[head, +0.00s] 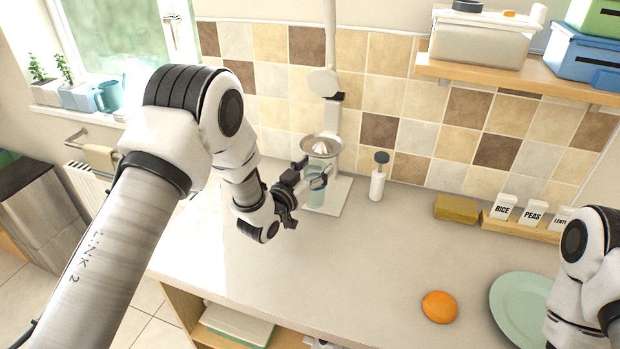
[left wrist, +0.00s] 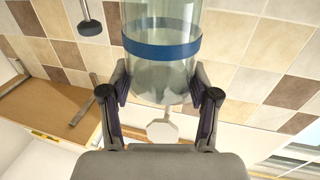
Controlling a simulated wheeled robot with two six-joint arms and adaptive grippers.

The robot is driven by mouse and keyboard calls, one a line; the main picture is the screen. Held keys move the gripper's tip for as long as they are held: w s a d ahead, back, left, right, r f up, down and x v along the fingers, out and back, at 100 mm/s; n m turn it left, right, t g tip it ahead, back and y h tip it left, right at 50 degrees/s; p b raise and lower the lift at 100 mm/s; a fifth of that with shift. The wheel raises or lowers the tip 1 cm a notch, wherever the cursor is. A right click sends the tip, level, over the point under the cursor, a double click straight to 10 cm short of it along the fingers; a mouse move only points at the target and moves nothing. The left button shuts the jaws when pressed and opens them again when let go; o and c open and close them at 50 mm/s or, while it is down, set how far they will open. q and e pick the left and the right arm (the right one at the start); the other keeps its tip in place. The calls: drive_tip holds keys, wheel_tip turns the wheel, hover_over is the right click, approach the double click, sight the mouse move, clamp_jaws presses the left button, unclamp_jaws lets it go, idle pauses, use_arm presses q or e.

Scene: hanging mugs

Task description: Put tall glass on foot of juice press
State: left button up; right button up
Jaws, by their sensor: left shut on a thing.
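The juice press (head: 336,108) stands against the tiled wall, with a steel cone and bowl (head: 322,145) above its flat pale foot (head: 335,205). My left gripper (head: 312,180) is shut on the tall glass (head: 316,198), a clear greenish glass. The glass appears upright below the bowl and over the foot; I cannot tell if it touches the foot. In the left wrist view the glass (left wrist: 160,72), with a blue band, sits between both fingers. My right arm shows at the lower right, but its gripper is out of the picture.
A white dispenser (head: 377,183) stands right of the press. A yellow sponge (head: 456,208) and a jar rack (head: 520,224) lie along the wall. An orange (head: 439,306) and a green plate (head: 521,306) are at the front right. The counter's middle is clear.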

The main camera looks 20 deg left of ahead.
sight(318, 164)
use_arm(q)
drive_tip(key=w+b, duration=0.1)
drive_tip(key=w, duration=0.1)
drive_tip(key=w+f, duration=0.1)
drive_tip(key=shift+w+d+b, duration=0.1)
drive_tip(key=shift+w+b, duration=0.6)
drive_tip(key=shift+w, duration=0.55)
drive_tip(key=shift+r, duration=0.1)
drive_tip(key=shift+f+b, duration=0.4)
drive_tip(key=shift+f, duration=0.1)
drive_tip(key=o, duration=1.4)
drive_tip(key=shift+o, duration=0.9)
drive_tip(key=shift+s, duration=0.1)
drive_tip(key=v, duration=1.2)
drive_tip(key=shift+d, duration=0.1)
